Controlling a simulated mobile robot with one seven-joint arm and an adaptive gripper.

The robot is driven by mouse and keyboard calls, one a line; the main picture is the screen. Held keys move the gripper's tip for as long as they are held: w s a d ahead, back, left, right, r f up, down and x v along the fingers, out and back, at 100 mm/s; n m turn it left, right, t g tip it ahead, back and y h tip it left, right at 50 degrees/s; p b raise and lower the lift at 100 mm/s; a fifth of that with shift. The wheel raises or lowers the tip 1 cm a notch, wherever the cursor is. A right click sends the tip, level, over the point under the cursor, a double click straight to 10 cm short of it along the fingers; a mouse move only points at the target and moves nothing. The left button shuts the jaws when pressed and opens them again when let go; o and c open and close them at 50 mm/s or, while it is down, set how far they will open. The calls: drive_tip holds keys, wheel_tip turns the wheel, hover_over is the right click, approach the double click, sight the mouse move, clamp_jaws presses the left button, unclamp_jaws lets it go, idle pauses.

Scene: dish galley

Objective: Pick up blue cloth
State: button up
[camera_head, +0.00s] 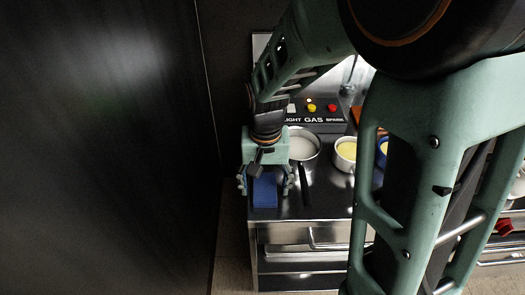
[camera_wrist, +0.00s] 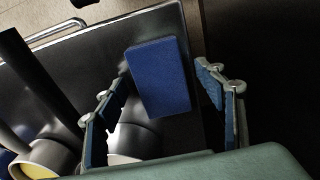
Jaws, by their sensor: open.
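The blue cloth (camera_head: 265,191) is a folded, block-like blue rectangle near the front left corner of the steel counter (camera_head: 318,208). It also shows in the wrist view (camera_wrist: 159,76), tilted slightly. My gripper (camera_head: 265,184) is open above the cloth, with one finger on each side of it in the head view. In the wrist view my gripper (camera_wrist: 165,105) has its two blue-padded fingers apart, and the cloth appears between and beyond them. I cannot tell how much height separates the fingertips from the cloth. No contact is visible.
A pan with pale contents (camera_head: 302,147) stands just behind, its dark handle (camera_head: 305,184) reaching forward to the right of the cloth. A bowl with yellow contents (camera_head: 345,150) is farther right. A tall dark panel (camera_head: 110,150) fills the left. A rail (camera_head: 330,246) runs along the front.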

drive_tip(key=shift+c, duration=0.7)
drive_tip(key=c, duration=1.1)
drive_tip(key=shift+r, duration=0.15)
drive_tip(key=shift+r+p, duration=0.8)
drive_tip(key=shift+r, duration=0.1)
drive_tip(key=s+d+r+p, duration=0.4)
drive_tip(key=d+r+p, duration=0.4)
drive_tip(key=d+r, duration=0.3)
drive_tip(key=shift+d, duration=1.2)
